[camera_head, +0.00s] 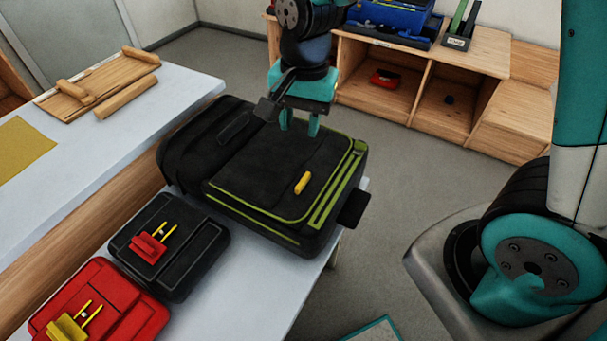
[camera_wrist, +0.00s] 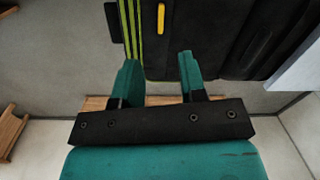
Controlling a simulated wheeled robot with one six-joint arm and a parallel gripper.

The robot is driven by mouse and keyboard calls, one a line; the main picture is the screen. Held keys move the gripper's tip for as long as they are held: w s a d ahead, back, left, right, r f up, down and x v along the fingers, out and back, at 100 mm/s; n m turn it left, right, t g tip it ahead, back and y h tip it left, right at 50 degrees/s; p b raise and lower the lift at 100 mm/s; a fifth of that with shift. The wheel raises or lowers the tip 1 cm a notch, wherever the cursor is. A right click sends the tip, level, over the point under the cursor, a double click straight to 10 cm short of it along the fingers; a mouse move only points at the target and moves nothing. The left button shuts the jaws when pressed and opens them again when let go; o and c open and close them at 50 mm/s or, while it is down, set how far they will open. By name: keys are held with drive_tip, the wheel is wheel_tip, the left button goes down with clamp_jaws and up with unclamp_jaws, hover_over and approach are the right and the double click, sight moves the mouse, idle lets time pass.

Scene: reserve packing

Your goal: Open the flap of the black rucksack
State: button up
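The black rucksack (camera_head: 185,150) lies flat on a pale table. Its flap (camera_head: 250,165), edged in lime green, lies down flat over the body, with a yellow pull (camera_head: 303,183) on it. My gripper (camera_head: 299,127) points down over the far side of the rucksack, its teal fingers apart with nothing between them. In the wrist view, the rucksack (camera_wrist: 225,40), the green stripes and the yellow pull (camera_wrist: 161,18) show beyond my fingers (camera_wrist: 158,68). Whether the fingertips touch the rucksack I cannot tell.
A black case (camera_head: 195,250) and a red case (camera_head: 130,315) lie in front of the rucksack on the table. A white counter (camera_head: 160,90) with wooden pieces stands at the left. A wooden shelf unit (camera_head: 440,125) stands behind.

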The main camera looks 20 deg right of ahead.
sight(301, 183)
drive_tip(key=f+m, duration=0.1)
drive_tip(key=f, duration=0.5)
drive_tip(key=w+f+m+p, duration=0.1)
drive_tip(key=f, duration=0.6)
drive_tip(key=w+d+f+p, duration=0.1)
drive_tip(key=f, duration=0.5)
drive_tip(key=shift+w+f+m+h, duration=0.15)
drive_tip(key=shift+f+m+h, duration=0.15)
drive_tip(key=shift+m+h, duration=0.1)
drive_tip(key=shift+c, duration=0.2)
clamp_jaws()
